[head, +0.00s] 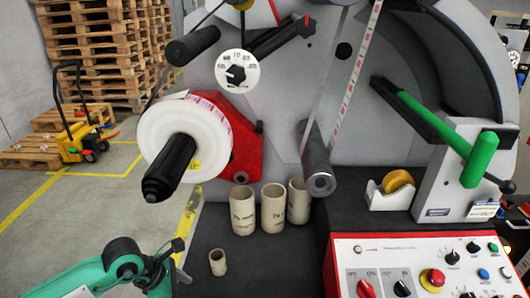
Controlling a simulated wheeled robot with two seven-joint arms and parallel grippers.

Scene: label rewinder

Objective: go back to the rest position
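My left arm comes in at the bottom left, teal with dark joints. My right gripper is not in view. The label rewinder (285,90) fills the middle, with a white label roll (190,128) on its black spindle.
Three taller cardboard cores (243,212) stand below the roller. A tape dispenser (388,198), a green-handled lever (440,130) and a control panel (430,250) are at right. Pallets (95,50) and a yellow pallet truck (78,140) stand at back left.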

